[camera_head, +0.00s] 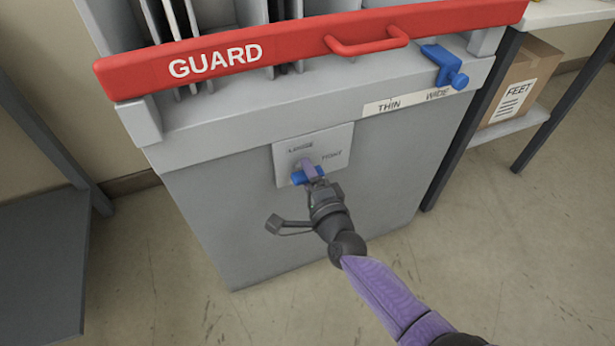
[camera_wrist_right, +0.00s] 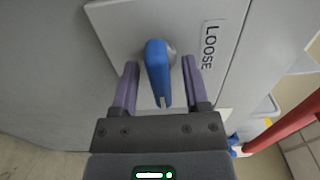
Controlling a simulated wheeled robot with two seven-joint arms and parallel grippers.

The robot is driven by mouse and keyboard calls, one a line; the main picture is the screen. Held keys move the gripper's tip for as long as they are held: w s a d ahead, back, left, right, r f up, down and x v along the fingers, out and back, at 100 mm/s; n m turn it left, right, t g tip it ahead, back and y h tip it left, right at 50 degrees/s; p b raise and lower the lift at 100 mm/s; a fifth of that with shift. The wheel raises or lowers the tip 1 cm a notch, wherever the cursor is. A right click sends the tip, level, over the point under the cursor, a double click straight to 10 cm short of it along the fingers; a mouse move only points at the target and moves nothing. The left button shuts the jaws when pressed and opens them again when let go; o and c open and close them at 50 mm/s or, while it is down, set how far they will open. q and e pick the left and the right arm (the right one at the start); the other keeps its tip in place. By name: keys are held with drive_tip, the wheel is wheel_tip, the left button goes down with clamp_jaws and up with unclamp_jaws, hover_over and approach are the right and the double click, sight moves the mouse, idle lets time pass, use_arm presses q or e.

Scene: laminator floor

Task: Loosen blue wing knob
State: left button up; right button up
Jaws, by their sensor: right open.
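The blue wing knob (camera_head: 299,178) sits on a light grey plate (camera_head: 338,141) on the machine's front. In the right wrist view the knob (camera_wrist_right: 157,70) stands with its wing lengthwise between the fingers. My right gripper (camera_head: 310,170) is at the plate, and its fingers partly cover the knob in the head view. In the right wrist view the right gripper (camera_wrist_right: 159,64) is open, one purple finger on each side of the knob with visible gaps. A LOOSE label (camera_wrist_right: 208,46) is on the plate. My left gripper is not in view.
A red GUARD bar (camera_head: 290,50) with a handle crosses the machine above. A blue clamp with a knob (camera_head: 445,67) sits at the right, above a THIN-WIDE strip (camera_head: 388,106). A FEET box (camera_head: 515,90) is on a shelf at right. A dark table (camera_head: 40,255) stands at left.

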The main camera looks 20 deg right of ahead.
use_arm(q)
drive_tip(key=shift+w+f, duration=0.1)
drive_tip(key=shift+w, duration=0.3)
use_arm(e)
drive_tip(key=shift+c, duration=0.3)
clamp_jaws()
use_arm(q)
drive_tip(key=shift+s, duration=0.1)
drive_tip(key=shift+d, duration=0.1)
use_arm(e)
drive_tip(key=shift+r, duration=0.1)
